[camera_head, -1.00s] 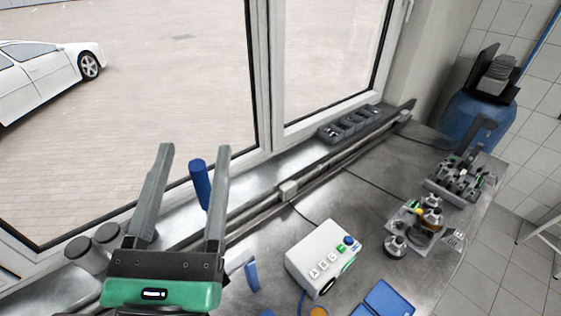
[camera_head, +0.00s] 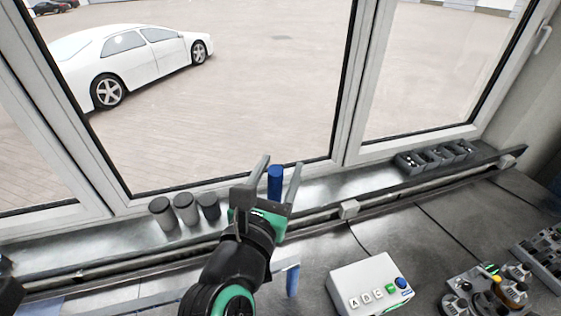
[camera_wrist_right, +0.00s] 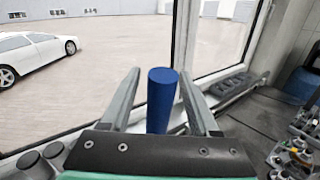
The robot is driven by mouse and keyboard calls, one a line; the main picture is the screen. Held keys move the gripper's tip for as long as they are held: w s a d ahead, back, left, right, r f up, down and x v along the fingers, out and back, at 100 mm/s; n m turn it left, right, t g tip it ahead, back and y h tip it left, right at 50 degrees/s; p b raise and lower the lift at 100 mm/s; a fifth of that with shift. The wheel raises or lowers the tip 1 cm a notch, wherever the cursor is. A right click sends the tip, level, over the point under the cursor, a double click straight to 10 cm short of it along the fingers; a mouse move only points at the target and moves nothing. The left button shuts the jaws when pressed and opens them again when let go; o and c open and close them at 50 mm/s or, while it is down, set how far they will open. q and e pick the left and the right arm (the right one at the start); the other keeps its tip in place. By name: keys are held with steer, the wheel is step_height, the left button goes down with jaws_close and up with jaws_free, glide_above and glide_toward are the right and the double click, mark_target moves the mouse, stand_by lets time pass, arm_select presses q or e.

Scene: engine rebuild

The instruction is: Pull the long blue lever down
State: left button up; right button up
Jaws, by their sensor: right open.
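The long blue lever shows as an upright blue cylindrical handle (camera_head: 274,182) in front of the window; its lower part is hidden behind my gripper. My right gripper (camera_head: 278,172) is open, with one finger on each side of the blue handle. In the right wrist view the handle (camera_wrist_right: 162,102) stands between the two spread fingers, with visible gaps on both sides. Whether the fingers reach past it in depth is hard to tell. I do not make out my left gripper.
A shorter blue handle (camera_head: 292,281) stands nearer me. A white box with buttons (camera_head: 370,287) sits on the metal bench. Dark cylinders (camera_head: 185,209) stand left along the sill, a dark tray (camera_head: 436,157) lies right. Mechanical parts (camera_head: 487,290) stand at lower right.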

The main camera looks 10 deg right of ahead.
steer(key=shift+w+d, duration=0.15)
steer(key=shift+w, duration=0.1)
steer(key=shift+c, duration=0.4)
jaws_close()
stand_by(0.9)
